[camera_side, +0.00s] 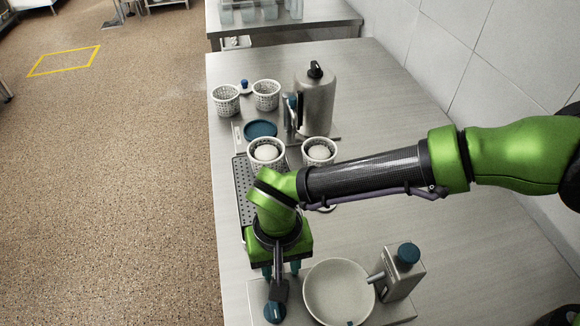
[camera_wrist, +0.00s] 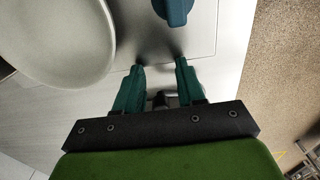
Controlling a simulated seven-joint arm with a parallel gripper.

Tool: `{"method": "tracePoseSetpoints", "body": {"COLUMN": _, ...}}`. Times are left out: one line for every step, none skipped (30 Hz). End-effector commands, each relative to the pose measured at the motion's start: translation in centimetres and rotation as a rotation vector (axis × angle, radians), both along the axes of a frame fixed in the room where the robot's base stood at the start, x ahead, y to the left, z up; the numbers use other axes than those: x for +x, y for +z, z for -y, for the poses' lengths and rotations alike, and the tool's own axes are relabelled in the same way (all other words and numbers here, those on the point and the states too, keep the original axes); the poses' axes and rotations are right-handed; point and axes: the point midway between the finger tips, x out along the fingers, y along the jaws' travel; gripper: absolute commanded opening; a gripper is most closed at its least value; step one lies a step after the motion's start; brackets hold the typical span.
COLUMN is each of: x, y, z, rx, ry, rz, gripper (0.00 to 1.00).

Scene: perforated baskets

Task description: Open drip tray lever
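A dark lever with a blue knob (camera_side: 275,311) stands at the front edge of a metal plate, left of a round pale dish (camera_side: 339,292). I cannot tell whether this is the drip tray lever. A blue piece (camera_wrist: 174,10), which looks like the knob, shows at the top of the wrist view, beyond the fingertips. My gripper (camera_side: 281,271) points down just behind the knob; its teal fingers (camera_wrist: 160,67) are apart with nothing visibly held between the tips. A dark perforated tray (camera_side: 243,190) lies behind my gripper, partly hidden by my arm.
A metal box with a blue cap (camera_side: 404,268) stands right of the dish. Two perforated baskets holding white round things, one basket (camera_side: 319,151) on the right, stand beyond my arm. Farther back are two more baskets (camera_side: 226,101), a blue disc (camera_side: 260,129) and a metal canister (camera_side: 316,100).

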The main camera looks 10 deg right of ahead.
Motion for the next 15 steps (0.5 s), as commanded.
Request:
{"method": "tracePoseSetpoints", "body": {"x": -0.19, "y": 0.02, "z": -0.05, "rx": 0.0, "ry": 0.0, "rz": 0.001, "gripper": 0.39}}
{"method": "tracePoseSetpoints", "body": {"x": -0.25, "y": 0.03, "z": -0.07, "rx": 0.0, "ry": 0.0, "rz": 0.001, "gripper": 0.39}}
{"method": "tracePoseSetpoints", "body": {"x": -0.3, "y": 0.04, "z": -0.09, "rx": 0.001, "ry": 0.0, "rz": 0.001, "gripper": 0.39}}
{"method": "tracePoseSetpoints", "body": {"x": -0.31, "y": 0.04, "z": -0.1, "rx": 0.001, "ry": -0.001, "rz": 0.002, "gripper": 0.39}}
{"method": "tracePoseSetpoints", "body": {"x": -0.3, "y": 0.05, "z": -0.1, "rx": 0.001, "ry": -0.001, "rz": 0.002, "gripper": 0.39}}
{"method": "tracePoseSetpoints", "body": {"x": -0.28, "y": 0.06, "z": -0.1, "rx": 0.001, "ry": -0.001, "rz": 0.002, "gripper": 0.39}}
{"method": "tracePoseSetpoints", "body": {"x": -0.27, "y": 0.06, "z": -0.11, "rx": 0.001, "ry": -0.001, "rz": 0.002, "gripper": 0.39}}
{"method": "tracePoseSetpoints", "body": {"x": -0.26, "y": 0.07, "z": -0.1, "rx": 0.001, "ry": -0.001, "rz": 0.003, "gripper": 0.39}}
{"method": "tracePoseSetpoints", "body": {"x": -0.25, "y": 0.07, "z": -0.11, "rx": 0.001, "ry": -0.001, "rz": 0.003, "gripper": 0.39}}
{"method": "tracePoseSetpoints", "body": {"x": -0.25, "y": 0.08, "z": -0.11, "rx": 0.002, "ry": -0.001, "rz": 0.003, "gripper": 0.39}}
{"method": "tracePoseSetpoints", "body": {"x": -0.25, "y": 0.08, "z": -0.11, "rx": 0.002, "ry": -0.001, "rz": 0.003, "gripper": 0.39}}
{"method": "tracePoseSetpoints", "body": {"x": -0.29, "y": 0.09, "z": -0.13, "rx": 0.002, "ry": -0.001, "rz": 0.003, "gripper": 0.39}}
{"method": "tracePoseSetpoints", "body": {"x": -0.34, "y": 0.09, "z": -0.15, "rx": 0.002, "ry": 0.0, "rz": 0.003, "gripper": 0.39}}
{"method": "tracePoseSetpoints", "body": {"x": -0.4, "y": 0.1, "z": -0.17, "rx": 0.002, "ry": 0.0, "rz": 0.003, "gripper": 0.39}}
{"method": "tracePoseSetpoints", "body": {"x": -0.53, "y": 0.1, "z": -0.22, "rx": 0.002, "ry": 0.001, "rz": 0.003, "gripper": 0.39}}
